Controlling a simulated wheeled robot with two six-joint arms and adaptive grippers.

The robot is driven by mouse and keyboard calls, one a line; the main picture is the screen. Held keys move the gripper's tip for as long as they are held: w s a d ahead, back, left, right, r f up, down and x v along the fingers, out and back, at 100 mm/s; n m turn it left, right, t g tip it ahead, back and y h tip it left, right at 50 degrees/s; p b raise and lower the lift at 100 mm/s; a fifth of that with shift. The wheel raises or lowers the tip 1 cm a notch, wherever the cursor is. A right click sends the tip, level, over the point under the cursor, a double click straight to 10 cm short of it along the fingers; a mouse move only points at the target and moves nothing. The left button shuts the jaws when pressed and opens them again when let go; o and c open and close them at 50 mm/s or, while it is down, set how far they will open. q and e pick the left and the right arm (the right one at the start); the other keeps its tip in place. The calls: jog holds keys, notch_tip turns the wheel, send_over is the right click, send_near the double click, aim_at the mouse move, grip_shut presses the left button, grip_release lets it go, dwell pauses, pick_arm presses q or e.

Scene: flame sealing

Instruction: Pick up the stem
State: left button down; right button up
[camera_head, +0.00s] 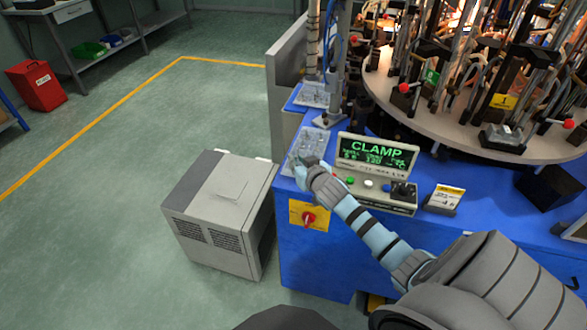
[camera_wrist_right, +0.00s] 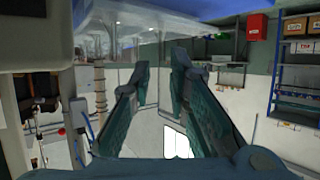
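My right gripper (camera_head: 306,165) is at the left edge of the blue machine table, at the near end of a small clear tray (camera_head: 312,139). In the right wrist view the two fingers of my right gripper (camera_wrist_right: 160,72) stand apart, with no held thing visible between them. A clear, glassy shape (camera_wrist_right: 150,28) spans the top of that view beyond the fingertips. I cannot make out a separate stem; small clear pieces in the tray are too faint to tell apart. My left gripper is not in view.
A control box with a CLAMP display (camera_head: 376,165) stands just right of my right gripper. A second clear tray (camera_head: 313,95) lies farther back. A round turntable (camera_head: 385,90) crowded with rods fills the upper right. A grey cabinet (camera_head: 220,205) stands on the floor at left.

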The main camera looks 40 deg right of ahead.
jog(key=x, duration=0.3)
jog(key=shift+s+a+f, duration=0.1)
jog(key=shift+s+f, duration=0.05)
jog(key=shift+f, duration=0.05)
jog(key=shift+s+r, duration=0.1)
grip_shut()
